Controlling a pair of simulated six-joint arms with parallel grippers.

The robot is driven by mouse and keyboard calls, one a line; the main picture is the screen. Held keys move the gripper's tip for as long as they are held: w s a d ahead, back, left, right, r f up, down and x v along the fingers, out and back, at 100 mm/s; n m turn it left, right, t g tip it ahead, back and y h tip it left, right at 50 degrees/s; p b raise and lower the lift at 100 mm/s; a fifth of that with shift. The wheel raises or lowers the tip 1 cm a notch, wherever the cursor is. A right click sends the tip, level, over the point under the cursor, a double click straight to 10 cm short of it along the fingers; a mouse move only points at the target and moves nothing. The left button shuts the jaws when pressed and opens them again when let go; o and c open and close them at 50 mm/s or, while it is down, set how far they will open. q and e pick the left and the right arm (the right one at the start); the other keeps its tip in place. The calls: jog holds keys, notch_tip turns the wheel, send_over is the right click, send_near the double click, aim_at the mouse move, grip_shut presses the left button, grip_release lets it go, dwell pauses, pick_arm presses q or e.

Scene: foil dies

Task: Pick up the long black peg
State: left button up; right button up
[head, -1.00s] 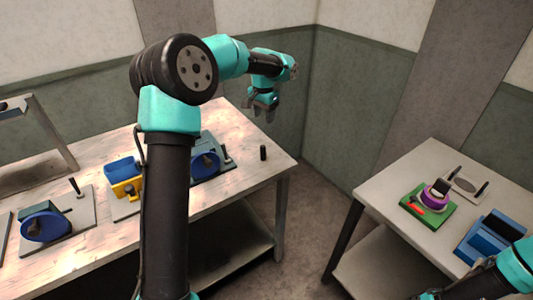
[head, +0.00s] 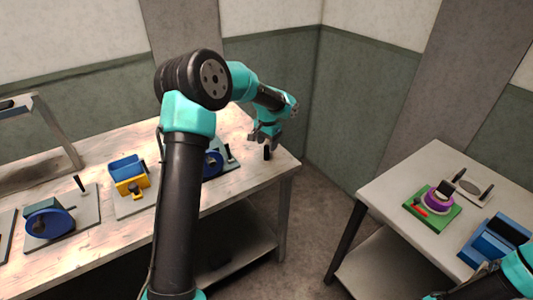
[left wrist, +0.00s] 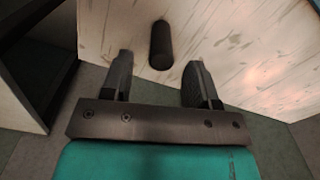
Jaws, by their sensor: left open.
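The long black peg (head: 267,153) stands upright near the right end of the wooden table. My left gripper (head: 264,140) is just above and beside it, open and empty. In the left wrist view, the peg (left wrist: 161,45) shows in line with the gap between the two open fingers (left wrist: 160,60), beyond their tips. The fingers do not appear to touch it. My right arm shows only at the lower right corner of the head view, and its gripper is out of the picture.
On the wooden table (head: 120,240) stand a blue-disc fixture (head: 213,163) near the peg, a blue and yellow fixture (head: 130,182) and another blue-disc fixture (head: 48,222). A second table (head: 390,190) at right holds a green base (head: 440,218) and a blue block (head: 490,240).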

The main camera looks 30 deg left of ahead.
aim_at(266, 152)
pick_arm(q)
jog(key=shift+s+a+f, duration=0.1)
jog(key=shift+s+f, duration=0.05)
jog(key=shift+f, duration=2.4)
grip_shut()
